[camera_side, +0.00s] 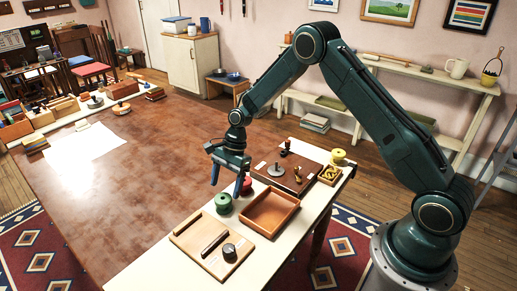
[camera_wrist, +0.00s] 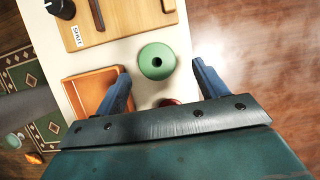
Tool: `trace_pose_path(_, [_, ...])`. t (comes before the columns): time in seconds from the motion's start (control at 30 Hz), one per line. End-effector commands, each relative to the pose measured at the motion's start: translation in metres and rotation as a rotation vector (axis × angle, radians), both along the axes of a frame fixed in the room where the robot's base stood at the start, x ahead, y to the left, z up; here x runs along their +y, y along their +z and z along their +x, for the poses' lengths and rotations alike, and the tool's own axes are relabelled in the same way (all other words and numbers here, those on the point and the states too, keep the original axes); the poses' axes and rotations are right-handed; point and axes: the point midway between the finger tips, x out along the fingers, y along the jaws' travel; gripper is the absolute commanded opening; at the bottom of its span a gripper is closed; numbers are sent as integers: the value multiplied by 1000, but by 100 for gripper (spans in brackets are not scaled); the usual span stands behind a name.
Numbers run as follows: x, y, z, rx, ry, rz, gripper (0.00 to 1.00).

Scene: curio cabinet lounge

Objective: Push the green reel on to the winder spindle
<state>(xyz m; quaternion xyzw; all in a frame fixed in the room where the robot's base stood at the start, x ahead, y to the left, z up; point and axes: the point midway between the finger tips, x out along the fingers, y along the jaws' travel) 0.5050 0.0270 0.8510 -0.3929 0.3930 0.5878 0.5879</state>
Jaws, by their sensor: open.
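The green reel (camera_side: 223,203) stands upright on the cream table strip, left of an empty wooden tray. In the wrist view the green reel (camera_wrist: 157,56) shows from above with a dark centre hole. My gripper (camera_side: 226,190) is open, its blue fingers pointing down over the reel. In the wrist view my gripper (camera_wrist: 162,72) has one finger to each side of the reel, with visible gaps and nothing held. A grey disc with an upright pin (camera_side: 276,170), which looks like the winder spindle, sits on a dark brown board behind the tray; no reel shows on it.
The empty tray (camera_side: 250,222) is close to the green reel. A red reel (camera_side: 246,187) stands just behind, partly hidden in the wrist view. A light board with a dark knob (camera_side: 229,252) lies in front. A yellow reel (camera_side: 338,157) stands farther back.

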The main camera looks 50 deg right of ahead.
Motion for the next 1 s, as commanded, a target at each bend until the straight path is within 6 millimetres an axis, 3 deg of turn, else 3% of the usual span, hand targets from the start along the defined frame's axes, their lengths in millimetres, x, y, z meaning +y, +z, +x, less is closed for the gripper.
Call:
trace_pose_path(0.27, [2, -4, 0, 1, 1, 0, 72])
trace_pose_path(0.7, [19, -43, -4, 2, 3, -1, 72])
trace_pose_path(1.0, [22, -49, -4, 0, 2, -1, 72])
